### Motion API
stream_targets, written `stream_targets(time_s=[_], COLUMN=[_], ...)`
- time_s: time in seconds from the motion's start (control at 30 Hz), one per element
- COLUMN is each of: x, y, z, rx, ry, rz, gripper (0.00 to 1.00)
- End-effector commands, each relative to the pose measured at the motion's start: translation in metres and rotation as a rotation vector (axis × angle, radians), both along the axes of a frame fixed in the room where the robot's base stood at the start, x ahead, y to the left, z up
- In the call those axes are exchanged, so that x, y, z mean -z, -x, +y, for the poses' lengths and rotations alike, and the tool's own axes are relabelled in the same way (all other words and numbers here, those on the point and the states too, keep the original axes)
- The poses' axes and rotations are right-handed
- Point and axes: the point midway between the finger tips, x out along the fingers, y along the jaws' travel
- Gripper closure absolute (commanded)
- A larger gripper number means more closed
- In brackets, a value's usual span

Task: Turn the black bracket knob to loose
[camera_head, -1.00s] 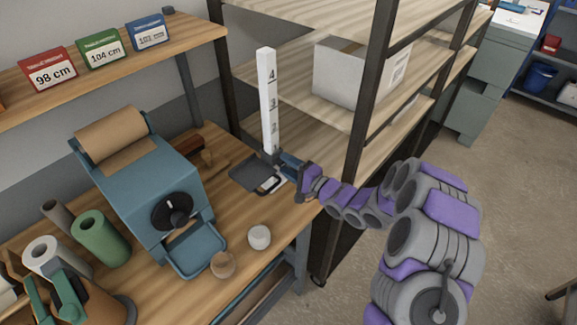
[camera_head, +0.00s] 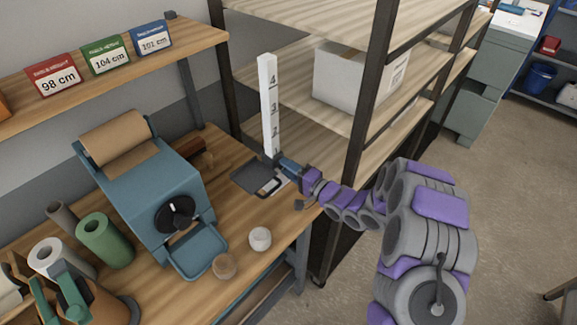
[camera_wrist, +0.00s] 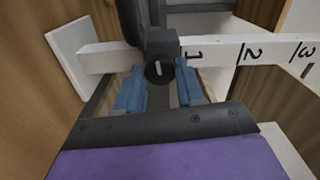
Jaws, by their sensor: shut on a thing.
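The black bracket knob (camera_wrist: 159,73) is a small round knob with a pale line on its face, close to upright in the wrist view. It sits on a black bracket (camera_wrist: 161,42) around the white numbered post (camera_wrist: 222,48). In the head view the post (camera_head: 268,105) stands upright on the bench, with a dark flat plate (camera_head: 248,175) beside its foot. My gripper's blue fingers (camera_wrist: 158,88) are on both sides of the knob, shut on it. My gripper (camera_head: 286,166) also shows at the post's foot in the head view, where the knob is hidden.
A blue paper dispenser (camera_head: 150,185) with a brown roll stands left on the wooden bench (camera_head: 215,205). A wooden shelf rack (camera_head: 330,125) with a white box (camera_head: 355,75) is behind my arm.

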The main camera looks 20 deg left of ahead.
Motion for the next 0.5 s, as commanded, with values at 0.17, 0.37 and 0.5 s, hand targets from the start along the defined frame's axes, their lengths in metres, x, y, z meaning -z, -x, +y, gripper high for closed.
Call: stream_targets(time_s=[0.17, 0.37, 0.5], x=[0.0046, 0.0045, 0.0053], y=[0.0025, 0.0023, 0.0028], z=[-0.0005, -0.0006, 0.0], rx=[-0.004, -0.004, -0.006], ry=[0.059, 0.1, 0.121], rz=[-0.104, -0.21, -0.257], gripper=[0.93, 0.93, 0.93])
